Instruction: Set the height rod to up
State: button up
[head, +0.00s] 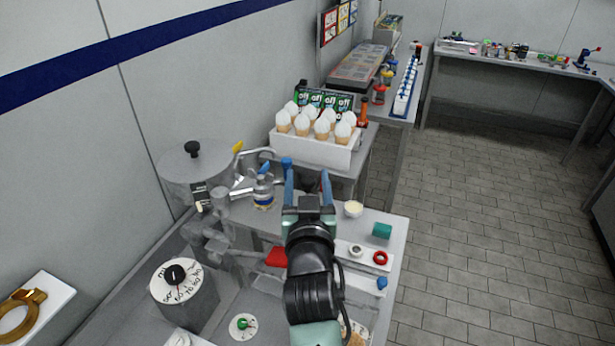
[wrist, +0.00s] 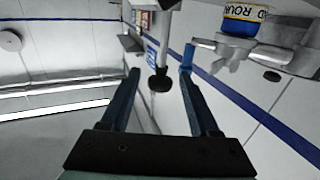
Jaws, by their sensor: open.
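My gripper (head: 307,178) is open in the head view, its two blue fingers pointing away above the far part of the grey bench. In the wrist view, my gripper (wrist: 159,74) has a clear gap between its fingers. A bright blue knob (head: 287,162) shows by the left fingertip in the head view. A similar blue piece (wrist: 187,55) shows by the right fingertip in the wrist view. A dark round knob on a stem (wrist: 160,82) shows between the fingers there. I cannot tell which part is the height rod, or whether anything touches the fingers.
A metal can with a blue and yellow label (head: 263,192) stands left of my gripper. A round grey drum (head: 195,170) and a dial (head: 176,274) are further left. A white box of cones (head: 314,148) stands beyond. The floor at right (head: 500,210) is clear.

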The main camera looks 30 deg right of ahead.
grip_shut()
dwell(0.4)
dwell(1.1)
